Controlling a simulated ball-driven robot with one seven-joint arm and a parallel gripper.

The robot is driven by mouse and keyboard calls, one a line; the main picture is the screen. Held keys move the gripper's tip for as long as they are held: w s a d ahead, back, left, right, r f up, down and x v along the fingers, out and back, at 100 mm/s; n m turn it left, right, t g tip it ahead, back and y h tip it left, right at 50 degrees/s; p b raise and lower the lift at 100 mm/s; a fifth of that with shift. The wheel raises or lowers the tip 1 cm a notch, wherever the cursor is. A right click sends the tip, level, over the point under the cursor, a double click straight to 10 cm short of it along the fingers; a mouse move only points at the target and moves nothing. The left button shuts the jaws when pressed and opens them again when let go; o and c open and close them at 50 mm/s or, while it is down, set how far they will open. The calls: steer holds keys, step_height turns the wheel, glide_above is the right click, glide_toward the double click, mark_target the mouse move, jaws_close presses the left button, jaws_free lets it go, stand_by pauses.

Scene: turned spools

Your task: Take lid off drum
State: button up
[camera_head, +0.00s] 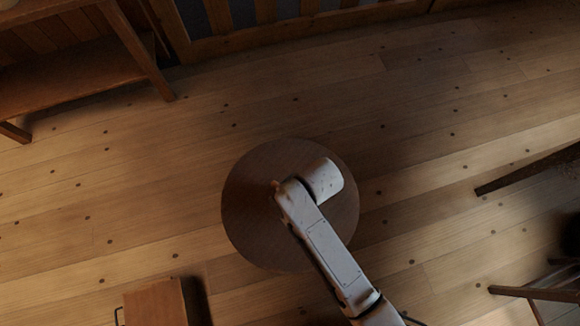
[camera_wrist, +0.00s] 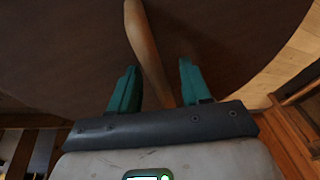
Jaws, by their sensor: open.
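The drum's lid (camera_head: 250,222) is a round, dark brown wooden disc seen from above in the head view. Its dark flat face also fills much of the wrist view (camera_wrist: 60,55). A long, lighter wooden handle (camera_wrist: 139,32) runs across the lid and passes between my fingers. My gripper (camera_wrist: 157,68) has two teal fingers, spread apart, one on each side of the handle, with gaps visible. In the head view my arm covers part of the lid and hides the gripper. The drum's side is not seen from above.
A wooden bench or table (camera_head: 70,75) stands at the upper left. A small wooden box-like piece (camera_head: 155,303) is at the lower left. Dark wooden legs (camera_head: 530,168) show at the right. Plank floor (camera_head: 130,190) around the lid is mostly clear.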

jaws_close()
stand_by(0.4)
stand_by(0.9)
